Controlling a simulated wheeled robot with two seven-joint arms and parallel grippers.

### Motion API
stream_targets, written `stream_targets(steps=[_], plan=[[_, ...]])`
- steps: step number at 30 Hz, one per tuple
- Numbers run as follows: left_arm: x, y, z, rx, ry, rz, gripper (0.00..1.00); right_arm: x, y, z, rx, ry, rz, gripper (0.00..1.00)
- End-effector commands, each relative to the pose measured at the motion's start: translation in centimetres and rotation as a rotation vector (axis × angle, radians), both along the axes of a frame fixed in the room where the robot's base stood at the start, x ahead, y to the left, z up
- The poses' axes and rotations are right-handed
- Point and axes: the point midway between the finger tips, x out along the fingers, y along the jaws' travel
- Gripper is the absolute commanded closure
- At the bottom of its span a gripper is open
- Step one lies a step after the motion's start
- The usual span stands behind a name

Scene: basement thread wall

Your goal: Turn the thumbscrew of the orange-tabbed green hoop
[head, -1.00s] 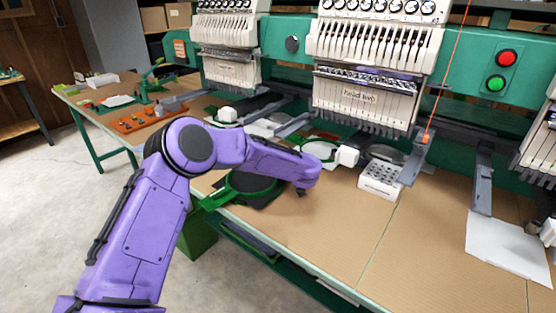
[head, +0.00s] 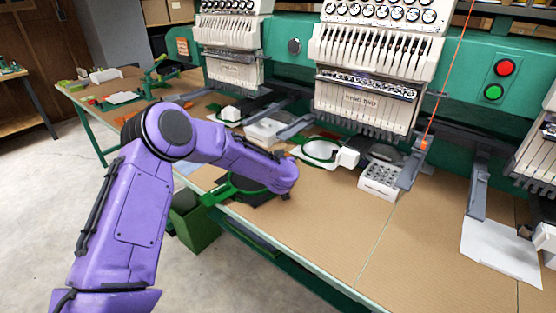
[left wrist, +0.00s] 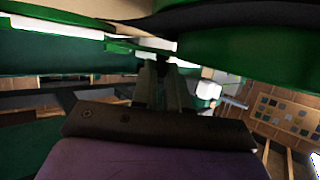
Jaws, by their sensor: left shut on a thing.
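A green hoop (head: 221,190) with dark fabric lies on the near edge of the brown table in the head view, partly behind my left arm. I cannot make out its orange tab. In the left wrist view a large green rim (left wrist: 245,45) fills the upper right, close above the hand. My left gripper (left wrist: 163,68) is shut at a small fitting beside the rim, apparently the thumbscrew; the fingertips largely hide it. In the head view my purple wrist is at the right side of the hoop, and the fingers are hidden. My right gripper is not in view.
A white perforated box (head: 379,181) stands to the right. Embroidery heads (head: 365,75) overhang the table. A green bin (head: 193,225) stands below the edge. The front right tabletop is clear.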

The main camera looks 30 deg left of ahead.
Motion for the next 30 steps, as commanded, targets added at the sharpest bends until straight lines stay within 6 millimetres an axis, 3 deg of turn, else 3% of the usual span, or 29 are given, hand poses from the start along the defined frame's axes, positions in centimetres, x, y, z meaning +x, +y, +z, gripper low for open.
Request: stream_targets(steps=[18,19,21,30], plan=[[0.01,-0.01,0.03,0.001,-0.001,0.000,1.00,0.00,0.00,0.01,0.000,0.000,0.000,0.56],[0.01,-0.01,0.03,0.001,-0.001,0.000,0.80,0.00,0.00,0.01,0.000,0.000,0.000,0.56],[0.01,-0.01,0.03,0.001,-0.001,0.000,0.62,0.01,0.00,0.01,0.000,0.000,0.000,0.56],[-0.12,-0.14,0.10,0.000,0.000,0.000,0.62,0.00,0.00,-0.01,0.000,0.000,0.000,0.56]])
